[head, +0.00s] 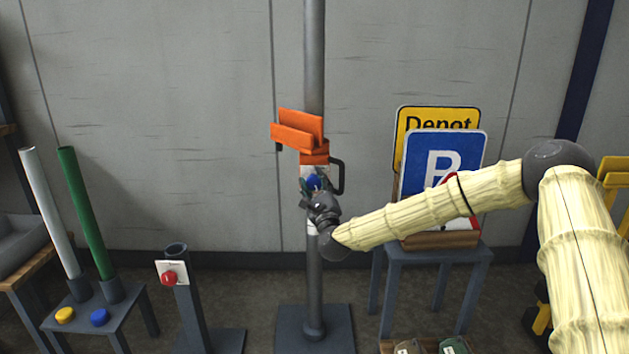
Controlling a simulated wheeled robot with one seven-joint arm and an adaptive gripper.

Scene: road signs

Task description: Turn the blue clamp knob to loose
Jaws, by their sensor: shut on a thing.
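The blue clamp knob (313,182) is on the front of a clamp on the grey upright pole (314,60). A pale plate shows around the knob, below an orange bracket (300,133) and beside a black handle (338,176). My gripper (312,190) reaches in from the right and is shut on the blue knob. The gripper hides the lower part of the knob and plate. Which way the knob is turned cannot be told at this size.
A blue parking sign (443,160) and a yellow Depot sign (437,117) stand in a wooden holder on a grey stool (440,256) at right, behind my arm. A short post with a red knob (169,278) stands at left. White (47,210) and green (84,210) tubes stand farther left.

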